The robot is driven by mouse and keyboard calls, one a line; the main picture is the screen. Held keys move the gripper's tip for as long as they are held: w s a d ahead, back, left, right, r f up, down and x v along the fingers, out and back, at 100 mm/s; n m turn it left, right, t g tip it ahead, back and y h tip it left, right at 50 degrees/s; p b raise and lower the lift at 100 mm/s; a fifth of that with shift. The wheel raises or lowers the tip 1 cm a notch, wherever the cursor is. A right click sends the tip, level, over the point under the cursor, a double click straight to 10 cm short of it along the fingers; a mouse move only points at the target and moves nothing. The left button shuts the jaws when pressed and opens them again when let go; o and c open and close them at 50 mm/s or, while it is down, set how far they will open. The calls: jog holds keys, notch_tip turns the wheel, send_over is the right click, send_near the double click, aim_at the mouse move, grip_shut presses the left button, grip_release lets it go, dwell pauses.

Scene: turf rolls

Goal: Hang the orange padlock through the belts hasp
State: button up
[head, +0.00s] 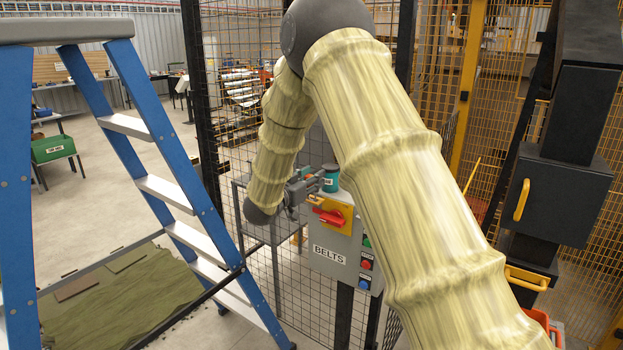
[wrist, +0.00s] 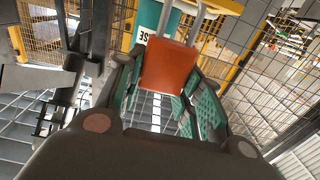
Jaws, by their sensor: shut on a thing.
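In the wrist view the orange padlock (wrist: 168,68) sits between the teal pads of my gripper (wrist: 165,88), which is shut on it. Its two grey shackle legs point to the top of the picture, where the bow is cut off. In the head view my gripper (head: 303,188) is at the upper left of the grey box with the BELTS label (head: 329,255). The box has a red handle (head: 328,215) on a yellow plate (head: 338,208). I cannot make out the hasp itself, or whether the shackle touches it.
A teal can-like thing (head: 331,178) stands on top of the box, close to my gripper. Mesh fencing (head: 232,95) is behind. A blue stepladder (head: 150,130) stands at left, and a black column with a yellow-handled box (head: 555,195) at right.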

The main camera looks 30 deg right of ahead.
jog(key=shift+f+b, duration=0.75)
jog(key=shift+f, duration=0.75)
jog(key=o, duration=1.1)
jog(key=shift+o, duration=0.2)
jog(key=v, duration=1.2)
jog(key=s+a+f+n+t+y+b, duration=0.1)
jog(key=s+a+f+n+y, duration=0.2)
jog(key=f, duration=0.9)
jog(key=s+a+f+n+y, duration=0.25)
jog(key=s+f+y, duration=0.2)
jog(key=f, duration=0.75)
jog(key=s+a+f+n+t+y+b, duration=0.1)
jog(key=s+a+f+n+y, duration=0.25)
jog(key=f, duration=0.85)
jog(key=s+a+f+n+g+y, duration=0.1)
jog(key=s+f+g, duration=0.1)
jog(key=s+f, duration=0.5)
jog(key=s+a+f+n+g+y, duration=0.2)
jog(key=s+f, duration=0.3)
jog(key=s, duration=0.4)
jog(key=s+a+f+g+y, duration=0.1)
jog(key=s+a+f+g, duration=0.1)
jog(key=s, duration=0.8)
jog(key=s+a+f+n+g+y+b, duration=0.1)
jog(key=s+a+f+g, duration=0.1)
jog(key=s, duration=0.9)
jog(key=shift+a+f+g+y, duration=0.35)
jog(key=shift+f+g+y, duration=0.05)
jog(key=shift+f+g, duration=0.15)
